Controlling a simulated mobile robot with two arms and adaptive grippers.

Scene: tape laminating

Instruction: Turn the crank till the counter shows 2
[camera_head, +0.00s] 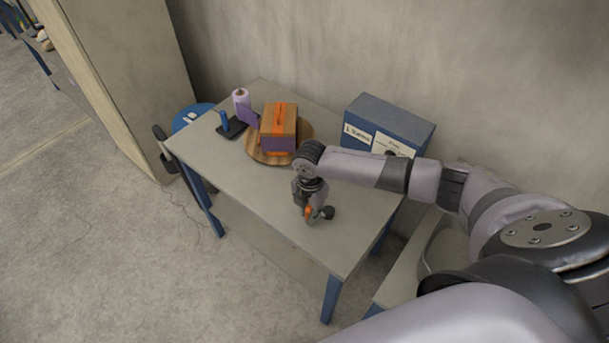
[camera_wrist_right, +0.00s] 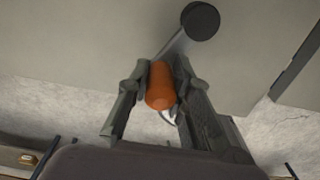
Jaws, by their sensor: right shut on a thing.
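The crank's orange handle (camera_wrist_right: 160,88) stands between the two fingers of my right gripper (camera_wrist_right: 160,92) in the right wrist view. The fingers are shut on it. A grey metal arm (camera_wrist_right: 172,48) runs from the handle to a round black hub (camera_wrist_right: 200,20). In the head view, my right gripper (camera_head: 309,206) is over the front part of the table, with the orange handle below it and the black hub (camera_head: 327,212) just to the right. I cannot make out a counter or any number on it. My left gripper is not in view.
A wooden block with an orange strip (camera_head: 280,115) sits on a round wooden board (camera_head: 257,148) on the grey table (camera_head: 225,165). A lilac roll (camera_head: 241,100) and blue post (camera_head: 224,118) stand left of it. A blue-topped labelled box (camera_head: 392,120) stands at the back right.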

